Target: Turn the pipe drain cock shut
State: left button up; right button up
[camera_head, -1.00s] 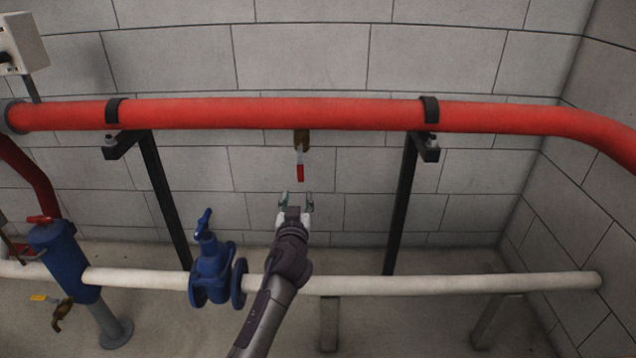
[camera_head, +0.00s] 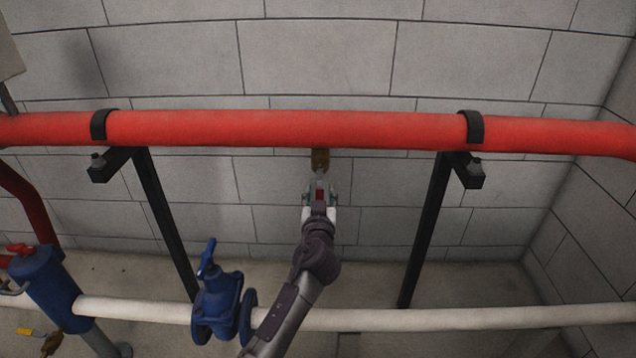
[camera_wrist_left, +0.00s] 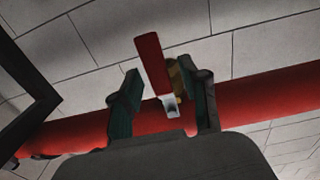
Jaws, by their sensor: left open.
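The pipe drain cock (camera_head: 320,160) is a brass fitting under the middle of the red pipe. Its red-ended lever (camera_head: 320,194) hangs down from it. In the left wrist view the red lever (camera_wrist_left: 152,65) and its metal root lie between my left gripper's fingers (camera_wrist_left: 163,102), with some brass (camera_wrist_left: 178,78) behind. My left gripper (camera_head: 320,196) is open, with a finger on either side of the lever. I cannot tell whether either finger touches it. My right gripper is not in view.
The red pipe (camera_head: 280,130) runs across above my gripper, held by black brackets (camera_head: 432,235) at both sides. A white pipe (camera_head: 400,319) with a blue valve (camera_head: 222,305) runs lower down. A blue fitting (camera_head: 48,290) stands at the left. The block wall is behind.

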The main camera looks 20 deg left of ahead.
pick_arm(q)
jog(key=shift+w, duration=0.2)
jog(key=shift+s+r, duration=0.1)
jog(key=shift+s, duration=0.25)
jog(key=shift+c, duration=1.1)
grip_shut()
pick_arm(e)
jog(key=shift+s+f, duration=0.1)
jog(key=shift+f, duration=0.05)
pick_arm(q)
jog(key=shift+r, duration=0.1)
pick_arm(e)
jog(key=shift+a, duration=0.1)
pick_arm(q)
jog(key=shift+a, duration=0.1)
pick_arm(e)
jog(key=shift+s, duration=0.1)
